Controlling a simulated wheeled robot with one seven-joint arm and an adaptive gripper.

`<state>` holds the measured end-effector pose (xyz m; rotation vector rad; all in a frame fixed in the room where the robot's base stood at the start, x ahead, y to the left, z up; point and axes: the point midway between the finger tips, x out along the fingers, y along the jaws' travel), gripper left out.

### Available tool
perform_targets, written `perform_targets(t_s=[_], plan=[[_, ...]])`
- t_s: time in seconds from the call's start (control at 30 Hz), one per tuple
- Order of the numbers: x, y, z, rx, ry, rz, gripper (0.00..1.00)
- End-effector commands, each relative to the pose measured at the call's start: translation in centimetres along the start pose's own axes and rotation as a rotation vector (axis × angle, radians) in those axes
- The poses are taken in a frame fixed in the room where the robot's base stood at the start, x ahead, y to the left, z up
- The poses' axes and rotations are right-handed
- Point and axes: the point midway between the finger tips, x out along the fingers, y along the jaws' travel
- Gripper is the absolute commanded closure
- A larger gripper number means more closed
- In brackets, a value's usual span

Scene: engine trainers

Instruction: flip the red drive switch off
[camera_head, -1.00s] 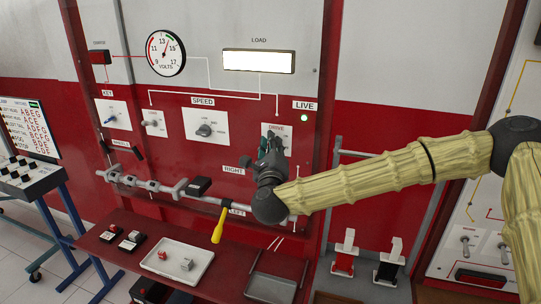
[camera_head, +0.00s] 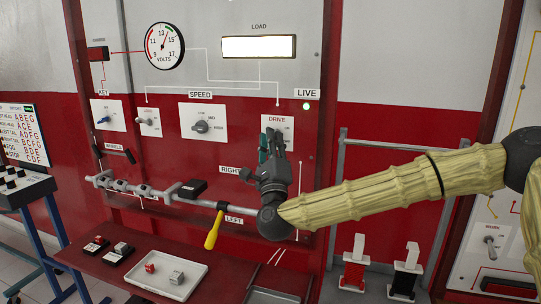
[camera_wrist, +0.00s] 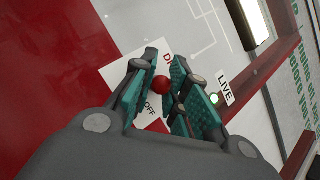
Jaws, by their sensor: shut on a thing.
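The drive switch has a round red knob (camera_wrist: 160,85) on a white plate, with OFF lettering at its lower end in the wrist view. My gripper (camera_wrist: 161,82) is shut on the knob, its teal-padded fingers on either side of it. In the head view, the white drive plate (camera_head: 289,125) is on the red panel below the LIVE label. My gripper (camera_head: 271,145) is upright in front of the plate and hides the knob there. The lever's exact position cannot be told.
The speed knob (camera_head: 201,127) and key switch (camera_head: 103,119) are left of the drive plate. A tray (camera_head: 196,269) with small blocks is on the red bench. A grey handrail (camera_head: 385,143) stands at right.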

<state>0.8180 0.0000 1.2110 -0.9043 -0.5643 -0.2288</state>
Motion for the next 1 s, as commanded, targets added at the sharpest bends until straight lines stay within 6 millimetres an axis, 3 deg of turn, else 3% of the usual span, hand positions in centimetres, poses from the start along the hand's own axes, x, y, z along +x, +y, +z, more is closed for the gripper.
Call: perform_targets(t_s=[0.3,1.0], plan=[[-0.59,0.89,-0.71,-0.038,-0.088,-0.08,1.0],[-0.43,0.9,-0.76,-0.069,-0.161,-0.145,1.0]])
